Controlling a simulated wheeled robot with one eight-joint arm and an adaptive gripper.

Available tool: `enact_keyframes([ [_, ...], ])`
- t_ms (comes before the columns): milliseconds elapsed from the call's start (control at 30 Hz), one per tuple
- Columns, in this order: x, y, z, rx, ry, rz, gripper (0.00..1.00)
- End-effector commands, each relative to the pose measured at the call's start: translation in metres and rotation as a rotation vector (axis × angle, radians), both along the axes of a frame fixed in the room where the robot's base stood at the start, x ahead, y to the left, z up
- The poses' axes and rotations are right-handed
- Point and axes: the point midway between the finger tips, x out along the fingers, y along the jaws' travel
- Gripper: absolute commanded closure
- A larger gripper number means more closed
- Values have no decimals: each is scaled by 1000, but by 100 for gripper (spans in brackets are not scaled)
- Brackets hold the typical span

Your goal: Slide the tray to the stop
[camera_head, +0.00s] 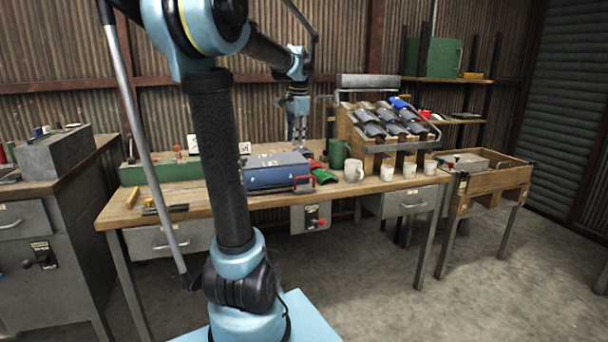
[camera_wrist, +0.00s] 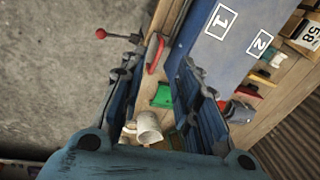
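The likely tray is a blue, box-like piece (camera_head: 275,172) on the middle of the workbench. Its blue top, with white labels "1" and "2", shows at the upper right of the wrist view (camera_wrist: 205,58). A red handle (camera_head: 303,184) is at its right front end; it also shows in the wrist view (camera_wrist: 154,54). My gripper (camera_head: 298,140) points down above the bench, behind the tray's right end. In the wrist view my gripper (camera_wrist: 157,72) has its fingers apart with nothing held between them. I cannot make out the stop.
A green cloth-like piece (camera_head: 323,175) and a white mug (camera_head: 353,171) are right of the tray. A red-knobbed control (camera_head: 314,219) hangs below the bench front.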

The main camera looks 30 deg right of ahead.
Motion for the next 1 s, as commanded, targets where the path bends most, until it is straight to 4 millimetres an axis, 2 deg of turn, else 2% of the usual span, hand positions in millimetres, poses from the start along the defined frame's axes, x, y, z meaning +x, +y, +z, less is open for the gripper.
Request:
enact_keyframes([
  [33, 0, -18, 3, 7, -2, -47, 70],
  [133, -1, -40, 7, 17, -6, -112, 70],
  [233, -1, -51, 8, 23, -8, -144, 70],
  [367, 0, -54, 2, 25, -9, -156, 70],
  [567, 6, -55, -26, 25, -8, -152, 70],
  [1000, 21, -58, -103, 25, -8, -151, 70],
])
